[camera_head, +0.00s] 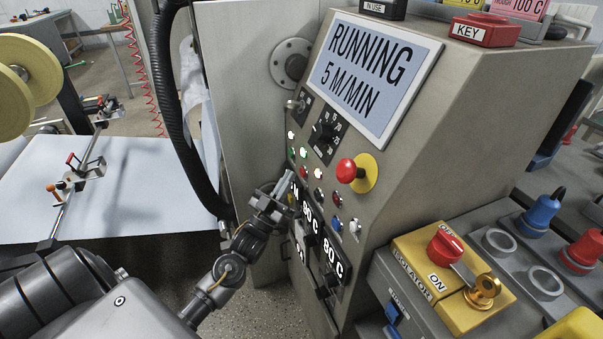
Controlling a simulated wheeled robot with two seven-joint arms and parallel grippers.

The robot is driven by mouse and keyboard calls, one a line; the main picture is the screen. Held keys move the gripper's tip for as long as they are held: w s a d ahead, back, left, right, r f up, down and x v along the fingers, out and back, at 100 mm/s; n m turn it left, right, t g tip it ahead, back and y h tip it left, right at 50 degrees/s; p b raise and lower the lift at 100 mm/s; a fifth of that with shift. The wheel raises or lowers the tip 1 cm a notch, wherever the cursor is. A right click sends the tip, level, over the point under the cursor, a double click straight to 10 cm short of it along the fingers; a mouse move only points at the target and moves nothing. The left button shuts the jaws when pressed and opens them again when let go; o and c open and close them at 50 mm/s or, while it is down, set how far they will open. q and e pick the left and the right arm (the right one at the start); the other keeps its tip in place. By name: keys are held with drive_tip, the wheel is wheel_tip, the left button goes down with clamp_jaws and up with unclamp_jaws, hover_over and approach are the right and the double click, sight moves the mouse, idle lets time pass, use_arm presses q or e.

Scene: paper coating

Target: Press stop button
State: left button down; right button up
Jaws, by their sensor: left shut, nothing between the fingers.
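The control panel (408,150) is a grey sloped cabinet. Its display (372,76) reads "RUNNING 5 M/MIN". A red mushroom button on a yellow disc (369,173) sits below the display. The gripper hides part of the lower-left buttons. My right gripper is not in view.
A yellow isolator box (412,262) with a red knob stands at the lower right, beside blue and red plugs. A black hose (165,100) hangs left of the cabinet. White paper (140,195) spreads at the left. A red KEY box (486,31) sits on top.

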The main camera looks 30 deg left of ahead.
use_arm(q)
drive_tip(key=shift+w, duration=0.15)
idle(0.7)
drive_tip(key=shift+w+d, duration=0.45)
drive_tip(key=shift+w, duration=0.1)
idle(0.9)
drive_tip(key=shift+s, duration=0.1)
drive_tip(key=shift+s+a+p, duration=0.35)
drive_tip(key=shift+s+a, duration=0.1)
drive_tip(key=shift+s, duration=0.1)
drive_tip(key=s+a, duration=0.1)
drive_tip(key=s, duration=0.1)
drive_tip(key=s+a+p, duration=0.1)
drive_tip(key=s+a, duration=0.1)
idle(0.6)
